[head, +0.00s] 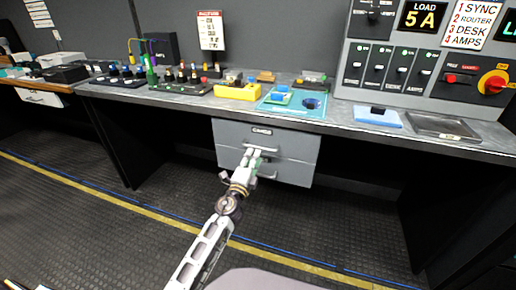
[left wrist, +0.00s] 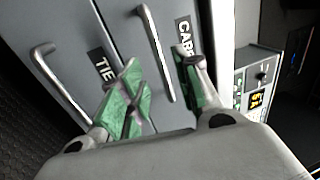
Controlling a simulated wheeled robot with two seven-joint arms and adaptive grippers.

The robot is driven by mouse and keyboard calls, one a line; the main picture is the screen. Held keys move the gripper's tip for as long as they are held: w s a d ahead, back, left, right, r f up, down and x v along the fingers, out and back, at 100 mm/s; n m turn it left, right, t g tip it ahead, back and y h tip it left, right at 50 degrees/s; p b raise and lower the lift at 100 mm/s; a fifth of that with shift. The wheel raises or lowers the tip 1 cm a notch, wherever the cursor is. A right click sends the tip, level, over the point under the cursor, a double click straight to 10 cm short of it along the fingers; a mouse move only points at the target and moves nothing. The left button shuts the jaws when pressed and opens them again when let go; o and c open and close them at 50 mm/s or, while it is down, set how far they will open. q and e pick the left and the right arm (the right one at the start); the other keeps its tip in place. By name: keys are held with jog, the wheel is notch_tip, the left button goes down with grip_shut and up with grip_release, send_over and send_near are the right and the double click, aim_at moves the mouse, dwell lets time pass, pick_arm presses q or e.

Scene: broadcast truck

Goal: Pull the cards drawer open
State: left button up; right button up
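The cards drawer (head: 295,146) is the upper of two grey drawers under the desk, and its front looks flush and shut. Its dark label shows partly in the left wrist view (left wrist: 184,32). Its bar handle (left wrist: 157,55) lies between the two fingers of my left gripper in that view; I cannot tell whether either finger touches it. My left gripper (head: 253,155) is open at the handle, with green pads on its fingers. My right gripper is not in view.
The lower drawer (head: 294,173), its label starting "TIE", has its own bar handle (left wrist: 60,85) close by. The desk top (head: 335,119) overhangs the drawers and carries a yellow box (head: 237,92), a teal mat (head: 288,112) and a control panel (head: 400,65). The floor in front is clear.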

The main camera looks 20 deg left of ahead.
aim_at(258, 148)
pick_arm(q)
jog(key=shift+w+d+r, duration=0.1)
jog(key=shift+w+r, duration=0.1)
jog(key=shift+w, duration=0.8)
jog(key=shift+w+a+r, duration=0.1)
jog(key=shift+w+r, duration=0.1)
jog(key=shift+w, duration=0.75)
jog(key=shift+w+d+r, duration=0.1)
jog(key=shift+w+r, duration=0.1)
jog(key=shift+w, duration=0.8)
grip_shut()
